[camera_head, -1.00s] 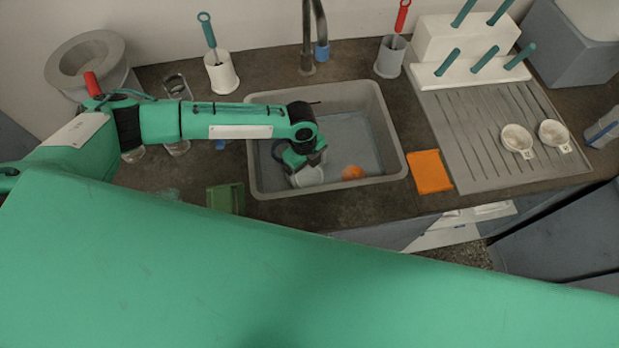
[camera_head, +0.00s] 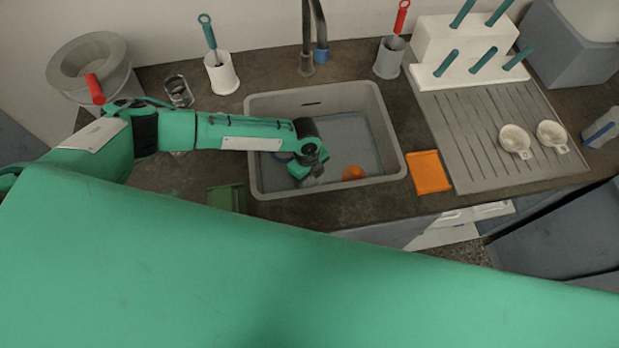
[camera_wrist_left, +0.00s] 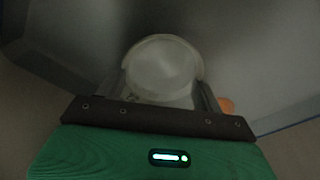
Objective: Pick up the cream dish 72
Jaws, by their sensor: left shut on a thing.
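My left gripper (camera_head: 308,178) reaches down into the grey sink (camera_head: 258,178). In the left wrist view the left gripper (camera_wrist_left: 165,92) is shut on the cream dish (camera_wrist_left: 162,68), a round pale cup-like piece seen from above between the fingers. In the head view the dish is mostly hidden behind my wrist and gripper. I cannot tell whether it touches the sink floor. My right gripper is not in view.
An orange thing (camera_head: 352,172) lies in the sink beside the gripper. An orange cloth (camera_head: 429,172) lies right of the sink. Two cream dishes with handles (camera_head: 515,140) rest on the ribbed drainboard (camera_head: 470,150). A tap (camera_head: 307,50) stands behind the sink. A green tray (camera_head: 226,197) sits at front left.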

